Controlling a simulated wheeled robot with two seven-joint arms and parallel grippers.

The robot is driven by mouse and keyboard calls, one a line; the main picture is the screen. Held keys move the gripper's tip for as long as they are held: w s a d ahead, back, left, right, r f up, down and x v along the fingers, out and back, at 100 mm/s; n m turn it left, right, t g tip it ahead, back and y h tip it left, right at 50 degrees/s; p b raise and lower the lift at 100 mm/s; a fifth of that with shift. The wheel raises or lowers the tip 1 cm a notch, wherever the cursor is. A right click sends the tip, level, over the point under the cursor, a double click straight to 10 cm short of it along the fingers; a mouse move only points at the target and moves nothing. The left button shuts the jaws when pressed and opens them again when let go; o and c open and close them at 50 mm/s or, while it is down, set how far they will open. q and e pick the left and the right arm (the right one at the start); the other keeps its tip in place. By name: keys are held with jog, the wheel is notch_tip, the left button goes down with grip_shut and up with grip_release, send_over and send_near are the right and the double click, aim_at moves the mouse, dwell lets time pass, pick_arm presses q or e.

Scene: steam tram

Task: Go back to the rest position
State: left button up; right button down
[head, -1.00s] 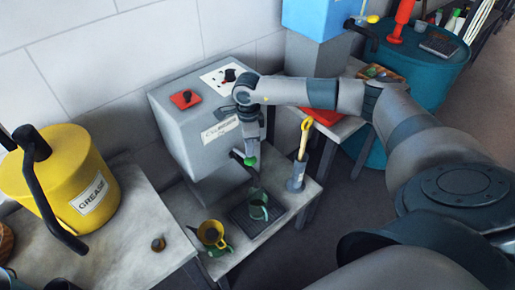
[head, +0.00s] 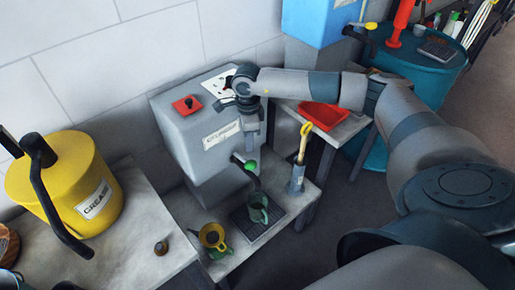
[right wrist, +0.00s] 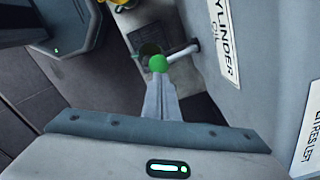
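My right gripper (head: 253,148) hangs in front of the grey cylinder oil dispenser (head: 195,120). In the right wrist view its fingers (right wrist: 160,95) are together, with nothing visible between them. The green knob (head: 250,165) of the dispenser's tap is just below the fingertips in the head view. In the right wrist view the green knob (right wrist: 158,63) appears just beyond the tips; I cannot tell the exact gap. A green mug (head: 258,208) stands upright on the dark drip tray (head: 246,228) under the tap. My left gripper is not in view.
A yellow funnel (head: 212,235) and a holder with a yellow-handled tool (head: 304,140) stand beside the drip tray. A yellow grease drum (head: 65,180) is on the left bench. A red tray (head: 322,116) and a teal barrel (head: 425,65) are at right. Dark floor is clear.

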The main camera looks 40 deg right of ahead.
jog(key=shift+r, duration=0.35)
dwell(0.5)
